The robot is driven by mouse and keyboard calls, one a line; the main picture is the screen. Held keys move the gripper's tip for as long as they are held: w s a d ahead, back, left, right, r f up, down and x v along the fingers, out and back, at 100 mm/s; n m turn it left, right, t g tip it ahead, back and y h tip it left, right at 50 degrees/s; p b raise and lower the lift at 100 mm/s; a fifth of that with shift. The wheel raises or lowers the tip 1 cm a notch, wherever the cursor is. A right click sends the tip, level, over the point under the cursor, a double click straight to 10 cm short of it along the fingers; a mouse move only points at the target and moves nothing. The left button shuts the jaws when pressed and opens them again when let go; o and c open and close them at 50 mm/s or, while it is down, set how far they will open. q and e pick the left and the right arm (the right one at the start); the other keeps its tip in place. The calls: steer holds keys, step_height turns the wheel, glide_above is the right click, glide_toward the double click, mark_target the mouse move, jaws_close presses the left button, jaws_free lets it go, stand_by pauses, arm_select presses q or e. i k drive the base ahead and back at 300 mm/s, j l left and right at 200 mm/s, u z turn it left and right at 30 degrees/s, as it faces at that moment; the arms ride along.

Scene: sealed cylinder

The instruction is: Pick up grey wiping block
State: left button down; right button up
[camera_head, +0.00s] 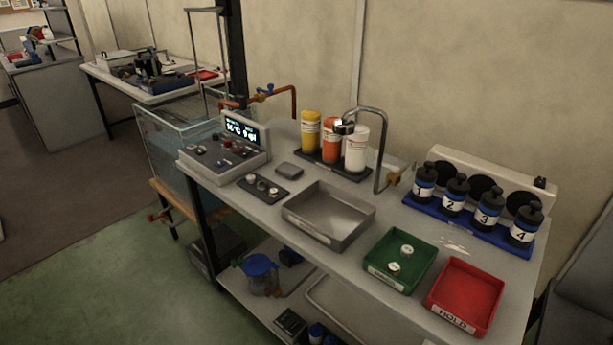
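A small dark grey block (289,170) lies flat on the workbench. It sits right of the control box and behind the metal tray, in front of the bottle rack. I take it to be the grey wiping block. Nothing covers it and nothing touches it from above. Neither of my grippers shows in the head view.
The workbench (350,266) holds a control box (225,148), a black plate with small parts (263,188), a metal tray (358,230), green (372,273) and red (466,292) trays, numbered bottles (455,195) and a rack of tall bottles (332,138). A curved tap (383,150) rises behind.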

mark_target(286, 170)
steer(key=i+j+z, duration=0.1)
steer(key=i+j, duration=0.15)
steer(key=j, duration=0.15)
steer(key=i+j+z, duration=0.15)
steer(key=j, duration=0.25)
steer(key=i+j+z, duration=0.1)
steer(key=i+j, duration=0.25)
steer(key=i+j+z, duration=0.1)
steer(key=j, duration=0.4)
steer(key=i+j+z, duration=0.1)
steer(key=i+j, duration=0.15)
steer(key=j, duration=0.25)
steer(key=i+j+z, duration=0.15)
steer(key=j, duration=0.3)
steer(key=i+j+z, duration=0.1)
steer(key=j, duration=0.4)
steer(key=i+j+z, duration=0.1)
steer(key=i+j, duration=0.15)
steer(key=j, duration=0.3)
